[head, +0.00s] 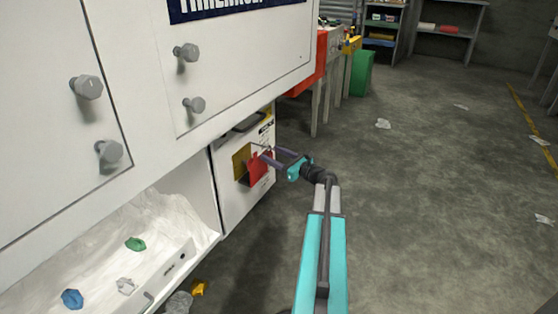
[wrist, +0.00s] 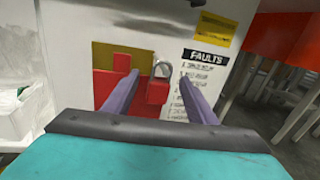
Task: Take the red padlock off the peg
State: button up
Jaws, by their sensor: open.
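The red padlock (wrist: 157,92) with its grey shackle hangs upright in the wrist view, in front of the white panel. My gripper (wrist: 158,78) is open, with one purple-grey finger on each side of the padlock in that view. I cannot tell whether the fingers reach its depth; no grip on it shows. The peg is too small or hidden to make out. In the head view my gripper (head: 269,156) is at the front of the white cabinet, beside red parts where the padlock cannot be told apart.
Left of the padlock are a brass-yellow plate (wrist: 100,56) and a red bracket-like part (wrist: 104,88). A FAULTS notice (wrist: 203,72) is to the right. An open white bin (head: 205,244) with coloured lumps is at lower left. The floor on the right is mostly clear.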

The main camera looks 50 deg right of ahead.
jog(key=shift+w, duration=0.15)
jog(key=c, duration=1.3)
jog(key=shift+o, duration=0.2)
jog(key=shift+r+p, duration=0.4)
jog(key=shift+p, duration=0.25)
jog(key=shift+s, duration=0.2)
jog(key=s+d+p, duration=0.1)
jog(key=s+p, duration=0.1)
jog(key=s, duration=0.5)
jog(key=shift+d+p, duration=0.3)
jog(key=shift+d, duration=0.1)
dwell(0.8)
